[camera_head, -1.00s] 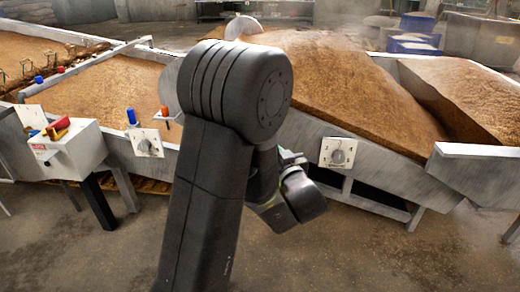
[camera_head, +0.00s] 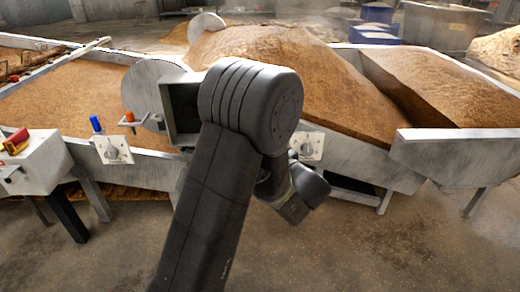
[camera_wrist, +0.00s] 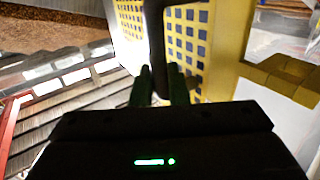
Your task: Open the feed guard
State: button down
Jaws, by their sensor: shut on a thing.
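In the wrist view, a yellow panel with rows of square holes (camera_wrist: 187,38), which looks like the feed guard, stands in front of my gripper (camera_wrist: 160,85). A dark upright bar (camera_wrist: 153,40), like a handle, runs down between the green-lit fingertips, and my gripper is shut on it. How the bar joins the panel is hidden, and I cannot tell how far the guard stands open. In the head view my arm hides the gripper and the guard.
In the head view, grain-filled metal troughs (camera_head: 450,150) stand across the middle. A white control box (camera_head: 35,165) is at the left. Dial plates (camera_head: 113,149) sit on the trough sides. Blue bins (camera_head: 375,28) stand behind. The floor in front is clear.

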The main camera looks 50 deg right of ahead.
jog(key=shift+r, duration=0.15)
jog(key=c, duration=1.5)
grip_release()
jog(key=shift+w, duration=0.15)
jog(key=s+a+p, duration=0.2)
jog(key=s, duration=1.1)
jog(key=shift+s+a, duration=0.15)
jog(key=shift+s, duration=0.2)
jog(key=shift+w, duration=0.1)
jog(key=w, duration=0.4)
jog(key=w+d+b, duration=0.1)
jog(key=w, duration=0.4)
jog(key=w+d+b, duration=0.1)
jog(key=w, duration=0.3)
jog(key=shift+w+d, duration=0.15)
jog(key=shift+w, duration=0.05)
